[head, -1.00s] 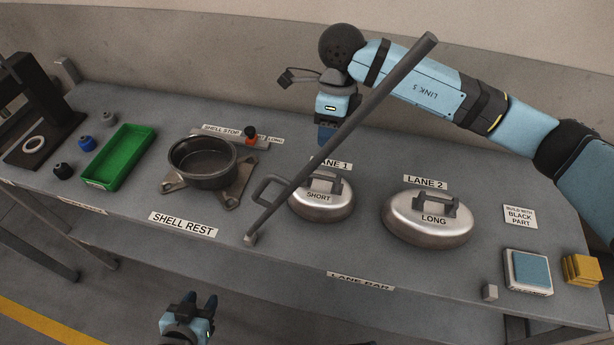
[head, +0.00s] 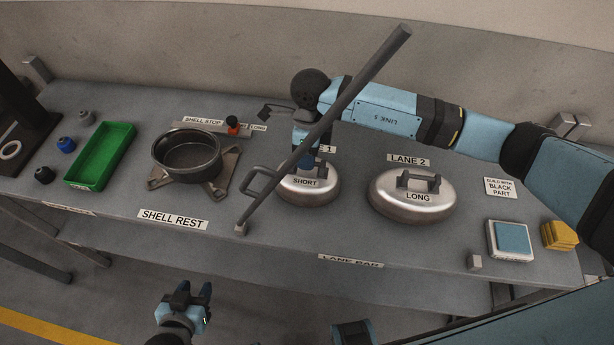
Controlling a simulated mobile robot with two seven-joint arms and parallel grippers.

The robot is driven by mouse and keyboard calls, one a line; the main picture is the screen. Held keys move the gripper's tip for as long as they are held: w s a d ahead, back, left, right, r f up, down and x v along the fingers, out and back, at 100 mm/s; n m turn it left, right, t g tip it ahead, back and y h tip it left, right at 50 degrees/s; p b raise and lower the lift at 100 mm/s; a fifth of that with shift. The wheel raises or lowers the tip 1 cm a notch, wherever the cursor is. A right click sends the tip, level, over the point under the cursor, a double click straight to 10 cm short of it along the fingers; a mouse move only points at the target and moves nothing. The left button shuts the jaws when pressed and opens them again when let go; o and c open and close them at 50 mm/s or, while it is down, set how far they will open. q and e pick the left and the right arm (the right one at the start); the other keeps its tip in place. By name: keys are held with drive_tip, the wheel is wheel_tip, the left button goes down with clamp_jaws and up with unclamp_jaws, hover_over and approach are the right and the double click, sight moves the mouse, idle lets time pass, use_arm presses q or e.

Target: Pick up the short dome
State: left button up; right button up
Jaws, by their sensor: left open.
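The short dome (head: 308,193) is a shiny metal lid with a dark handle, labelled SHORT, at lane 1 on the table. The long dome (head: 412,198), labelled LONG, sits to its right at lane 2. My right gripper (head: 303,163) points down at the short dome's handle, close above or at it. A slanting grey bar crosses in front, so I cannot tell whether the fingers touch the handle or are open. My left gripper (head: 194,291) is open and empty, low in front of the table with its fingers pointing up.
The grey lane bar (head: 320,133) rises from the table's front edge and slants across the short dome. A dark round shell (head: 188,152) sits on a bracket at left. A green tray (head: 100,157) and yellow blocks (head: 559,236) flank the scene.

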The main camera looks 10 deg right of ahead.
sight(307, 176)
drive_tip(key=f, duration=0.2)
drive_tip(key=shift+s+a+f, duration=0.15)
drive_tip(key=shift+s+f, duration=0.1)
drive_tip(key=shift+f, duration=0.1)
clamp_jaws()
drive_tip(key=shift+r, duration=0.1)
idle(0.9)
